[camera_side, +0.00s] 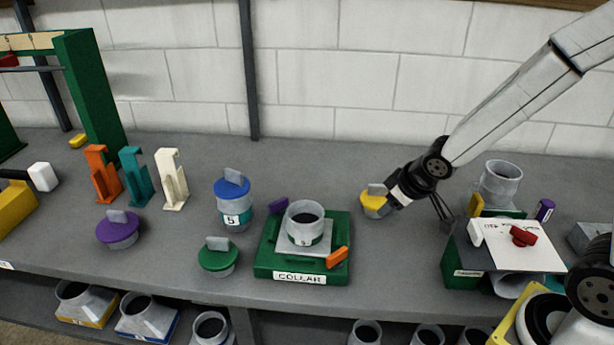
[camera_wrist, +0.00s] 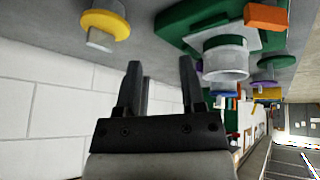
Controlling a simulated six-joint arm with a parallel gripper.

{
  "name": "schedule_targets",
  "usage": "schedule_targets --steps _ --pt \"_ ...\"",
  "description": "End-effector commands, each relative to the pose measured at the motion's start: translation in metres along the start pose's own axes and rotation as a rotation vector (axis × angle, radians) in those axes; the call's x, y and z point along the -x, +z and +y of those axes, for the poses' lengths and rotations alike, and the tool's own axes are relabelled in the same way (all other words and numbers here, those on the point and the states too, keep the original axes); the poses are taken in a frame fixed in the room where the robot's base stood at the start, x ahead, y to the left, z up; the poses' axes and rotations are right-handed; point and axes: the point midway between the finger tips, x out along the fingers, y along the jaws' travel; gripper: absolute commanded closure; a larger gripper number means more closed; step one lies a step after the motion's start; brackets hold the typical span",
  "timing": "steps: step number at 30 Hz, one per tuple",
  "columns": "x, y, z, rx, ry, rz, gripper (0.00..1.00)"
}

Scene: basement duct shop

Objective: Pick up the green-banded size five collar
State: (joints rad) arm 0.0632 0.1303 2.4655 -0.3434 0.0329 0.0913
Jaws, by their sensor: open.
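The grey collar (camera_side: 304,226) with a green band and a small number, perhaps a 5, stands upright on a pale plate in the green fixture (camera_side: 262,258) labelled COLLAR. In the wrist view the collar (camera_wrist: 226,62) shows right of my fingers, with the green fixture (camera_wrist: 180,18) around it. My gripper (camera_side: 442,208) is in the air to the right of the fixture in the side view, apart from the collar. In the wrist view my gripper (camera_wrist: 161,68) has its fingers spread with nothing between them.
An orange clamp (camera_side: 337,257) and a purple one (camera_side: 278,205) sit on the fixture. A yellow cap (camera_side: 374,205) stands beside my gripper. A blue-lidded can (camera_side: 232,205) and a green cap (camera_side: 217,256) stand left of the fixture. A second fixture (camera_side: 466,275) is at right.

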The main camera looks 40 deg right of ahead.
Motion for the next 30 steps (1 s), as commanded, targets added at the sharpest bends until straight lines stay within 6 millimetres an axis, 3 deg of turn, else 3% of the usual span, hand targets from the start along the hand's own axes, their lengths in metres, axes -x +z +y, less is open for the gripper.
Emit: schedule_targets --steps 7,15,23,30 --pt "-0.024 -0.05 0.009 0.175 -0.05 0.234 0.49" --pt "-0.04 -0.084 -0.007 0.357 -0.224 0.455 0.49" --pt "-0.044 -0.086 -0.032 0.503 -0.495 0.607 0.49" --pt "-0.039 -0.069 -0.05 0.583 -0.754 0.672 0.49"
